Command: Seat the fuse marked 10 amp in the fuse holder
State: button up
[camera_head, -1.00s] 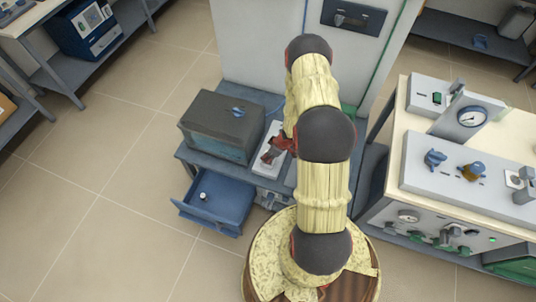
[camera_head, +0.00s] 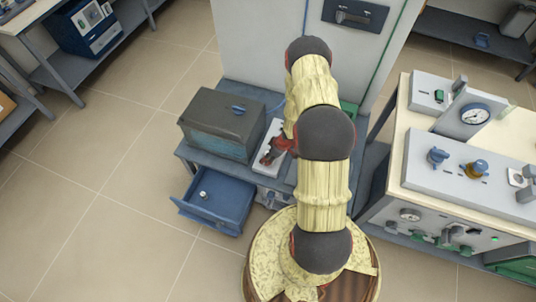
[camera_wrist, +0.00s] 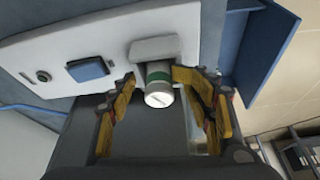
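In the wrist view a cylindrical fuse (camera_wrist: 158,84) with a green band and a pale, slotted end stands in a grey fuse holder (camera_wrist: 154,49) on a white panel. Its amp marking cannot be read. My gripper (camera_wrist: 153,82) has its yellow-padded fingers spread on either side of the fuse. A gap shows at the left finger; the right fingertip is very close to the fuse, and contact cannot be told. In the body view my gripper (camera_head: 276,152) is low over the white panel (camera_head: 272,139), largely hidden by my arm. The holder cannot be made out there.
A dark grey box (camera_head: 222,125) stands left of the panel. Below it a blue drawer (camera_head: 218,208) is pulled out, with a small white item (camera_head: 203,195) inside. A blue switch (camera_wrist: 88,69) is beside the holder. A bench with a gauge (camera_head: 474,115) stands right.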

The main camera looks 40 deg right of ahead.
jog(key=shift+s+d+r, duration=0.1)
jog(key=shift+r, duration=0.2)
jog(key=v, duration=1.1)
jog(key=shift+s+r, duration=0.1)
jog(key=shift+s, duration=0.05)
